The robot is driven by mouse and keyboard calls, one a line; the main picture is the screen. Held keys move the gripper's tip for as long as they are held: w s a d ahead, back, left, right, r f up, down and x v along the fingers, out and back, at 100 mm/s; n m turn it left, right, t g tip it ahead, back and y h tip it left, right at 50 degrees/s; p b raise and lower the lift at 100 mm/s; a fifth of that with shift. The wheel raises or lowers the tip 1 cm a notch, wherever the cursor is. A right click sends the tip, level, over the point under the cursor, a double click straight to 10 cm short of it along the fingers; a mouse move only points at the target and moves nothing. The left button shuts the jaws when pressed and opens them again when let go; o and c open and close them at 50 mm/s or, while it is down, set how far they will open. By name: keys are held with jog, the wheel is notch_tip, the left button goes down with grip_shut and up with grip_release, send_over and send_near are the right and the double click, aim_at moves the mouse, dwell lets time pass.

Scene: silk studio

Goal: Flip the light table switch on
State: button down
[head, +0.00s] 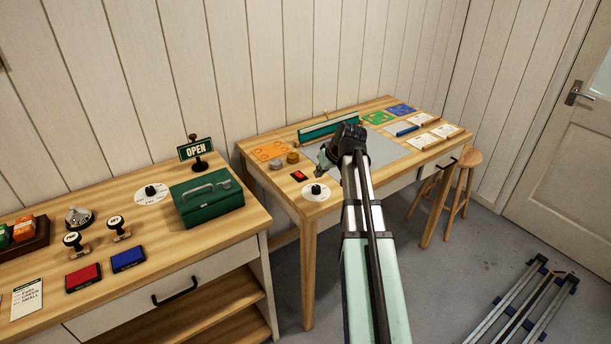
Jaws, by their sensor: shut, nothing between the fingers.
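The light table is a wooden table with a flat grey panel (385,152) set in its top. A small red switch in a black frame (299,175) sits on the table's left front part. Which way the switch is tipped is too small to tell. My gripper (323,160) is above the table, just right of and slightly behind the switch in the picture. It is shut and empty, apart from the switch as far as I can tell. My arm hides part of the grey panel.
A white dial with a black knob (316,191) lies just in front of the switch. Brown round tins (276,164) and an orange stencil (270,151) lie behind it. A green box (207,198) stands on the left counter. A stool (458,185) stands at right.

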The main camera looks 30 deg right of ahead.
jog(key=w+r+n+t, duration=0.1)
jog(key=w+r, duration=0.3)
jog(key=r, duration=0.1)
jog(key=shift+w+a+r+b, duration=0.15)
jog(key=shift+w+r+b, duration=0.2)
jog(key=shift+w+b, duration=0.1)
jog(key=shift+f, duration=0.1)
jog(key=p, duration=0.2)
send_over(299, 174)
jog(key=s, duration=0.2)
notch_tip(299, 174, down, 8)
jog(key=shift+r, duration=0.1)
jog(key=shift+s+f+p, duration=0.25)
jog(key=shift+f+p, duration=0.25)
jog(key=shift+f, duration=0.6)
jog(key=shift+d+f, duration=0.2)
jog(key=shift+f, duration=0.7)
jog(key=shift+a, duration=0.1)
